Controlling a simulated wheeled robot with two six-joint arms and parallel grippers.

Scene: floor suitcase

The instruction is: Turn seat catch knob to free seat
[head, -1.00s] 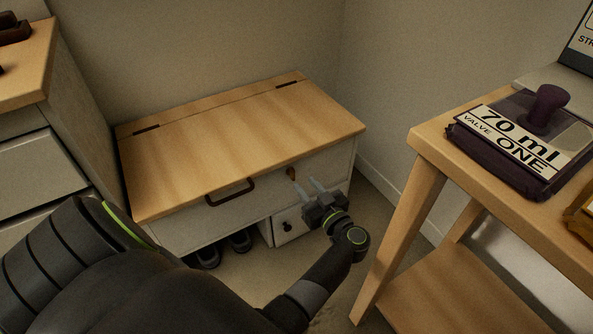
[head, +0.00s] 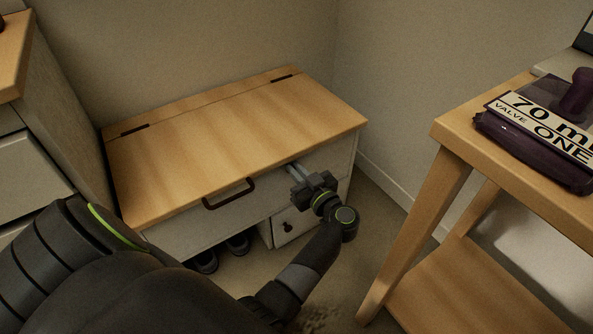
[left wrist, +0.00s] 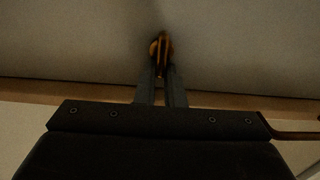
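The seat catch knob (left wrist: 161,46) is a small orange-brown piece on the pale front panel of the bench. In the left wrist view it sits between the tips of my left gripper (left wrist: 161,75), whose fingers are close together on both sides of it. In the head view my left gripper (head: 292,169) reaches the upper right of the bench front, and its fingers hide the knob. The wooden seat (head: 235,140) lies flat and closed on the bench, with a dark handle (head: 229,194) at its front edge. My right gripper is not in view.
A small door with a dark keyhole-like mark (head: 287,227) is low on the bench front. Dark shoes (head: 238,244) stand under the bench. A wooden table (head: 455,125) with a purple labelled item (head: 540,150) stands at right. Drawers (head: 30,175) stand at left.

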